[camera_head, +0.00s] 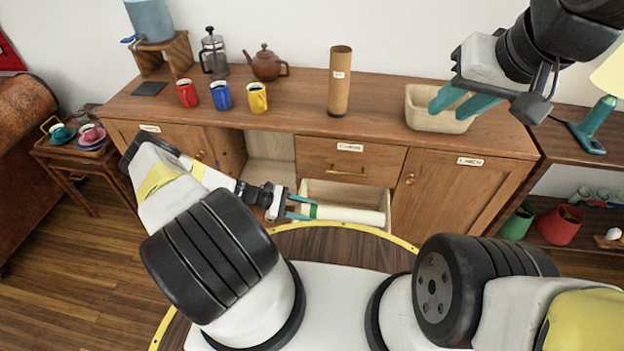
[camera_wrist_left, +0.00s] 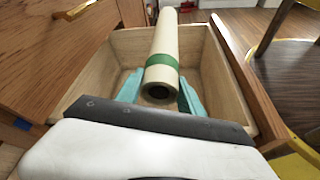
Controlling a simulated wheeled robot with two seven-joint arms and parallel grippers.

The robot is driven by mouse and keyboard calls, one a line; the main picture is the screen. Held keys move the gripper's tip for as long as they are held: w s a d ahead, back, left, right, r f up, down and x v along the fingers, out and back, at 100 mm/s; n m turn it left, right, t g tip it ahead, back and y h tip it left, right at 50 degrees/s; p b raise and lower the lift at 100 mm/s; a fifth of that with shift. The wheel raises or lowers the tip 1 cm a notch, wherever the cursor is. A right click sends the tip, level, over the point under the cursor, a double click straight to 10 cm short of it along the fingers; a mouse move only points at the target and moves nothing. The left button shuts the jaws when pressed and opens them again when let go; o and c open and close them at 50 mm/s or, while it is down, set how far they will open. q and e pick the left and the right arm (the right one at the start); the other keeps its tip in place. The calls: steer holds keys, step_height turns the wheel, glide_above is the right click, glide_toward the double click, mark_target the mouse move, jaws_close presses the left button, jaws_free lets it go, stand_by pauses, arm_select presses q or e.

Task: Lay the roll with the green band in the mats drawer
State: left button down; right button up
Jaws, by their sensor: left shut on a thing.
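The cream roll (camera_head: 350,214) with a green band lies level across the front part of the open lower drawer (camera_head: 345,193). My left gripper (camera_head: 303,208) is shut on the roll near its banded end. In the left wrist view the roll (camera_wrist_left: 166,32) points away from me, its open end nearest, with the green band (camera_wrist_left: 162,61) just beyond it. Its far end overlaps the far wall of the drawer (camera_wrist_left: 222,110), so it appears above the drawer floor. The drawer looks empty; its label is not seen. My right gripper (camera_head: 460,101) is open and empty by the beige bin.
The cabinet top holds mugs (camera_head: 221,96), a teapot (camera_head: 267,66), an upright brown tube (camera_head: 340,82) and the beige bin (camera_head: 437,116). A shut labelled drawer (camera_head: 349,165) is directly above the open one. An open compartment (camera_head: 270,160) lies to the left.

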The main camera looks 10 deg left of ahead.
arm_select(q)
steer(key=c, duration=0.7)
jaws_free()
steer(key=shift+o, duration=0.2)
steer(key=v, duration=0.7)
steer(key=shift+a+r, duration=0.15)
steer(key=shift+a, duration=0.2)
